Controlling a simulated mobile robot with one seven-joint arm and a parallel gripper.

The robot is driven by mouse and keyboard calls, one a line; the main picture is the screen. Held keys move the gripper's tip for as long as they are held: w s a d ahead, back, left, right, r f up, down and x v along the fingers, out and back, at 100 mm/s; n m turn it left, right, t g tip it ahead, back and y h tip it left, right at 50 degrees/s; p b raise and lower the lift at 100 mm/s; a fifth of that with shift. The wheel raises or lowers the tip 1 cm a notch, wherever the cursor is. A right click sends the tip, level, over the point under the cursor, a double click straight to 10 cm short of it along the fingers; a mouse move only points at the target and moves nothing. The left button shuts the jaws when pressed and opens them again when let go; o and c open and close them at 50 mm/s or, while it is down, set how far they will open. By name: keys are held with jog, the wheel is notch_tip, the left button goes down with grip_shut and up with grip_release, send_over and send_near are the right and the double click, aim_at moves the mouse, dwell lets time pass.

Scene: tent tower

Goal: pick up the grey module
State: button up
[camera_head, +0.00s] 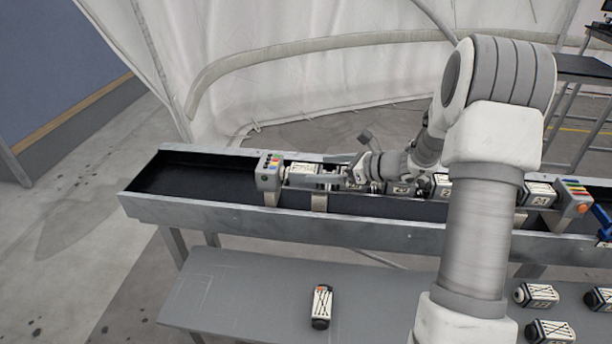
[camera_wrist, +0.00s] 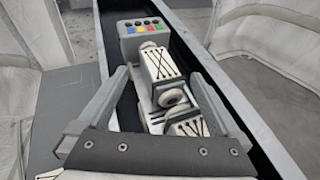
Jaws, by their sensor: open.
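A module with grey-white sides and a dark line pattern on its pale top (camera_wrist: 163,64) sits in the trough, beside the grey end block. It also shows in the head view (camera_head: 303,169), partly hidden by my gripper. My gripper (camera_head: 318,178) is open above the trough. In the wrist view my gripper (camera_wrist: 158,78) has one finger on each side of the row, with the module ahead between and beyond the fingertips. A round pale connector (camera_wrist: 173,97) and another patterned module (camera_wrist: 188,126) lie nearer, between the fingers. I cannot tell whether the fingers touch anything.
The grey end block (camera_head: 268,172) with coloured buttons stands at the row's left end. The trough's metal rim (camera_head: 240,222) runs along both sides. A lower grey table (camera_head: 240,290) holds one module (camera_head: 321,304), with several more at right (camera_head: 536,294). The trough's left end is empty.

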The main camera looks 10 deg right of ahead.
aim_at(307, 169)
jog(key=x, duration=0.3)
jog(key=shift+w+a+f, duration=0.15)
jog(key=shift+w, duration=0.1)
jog(key=shift+s, duration=0.1)
grip_shut()
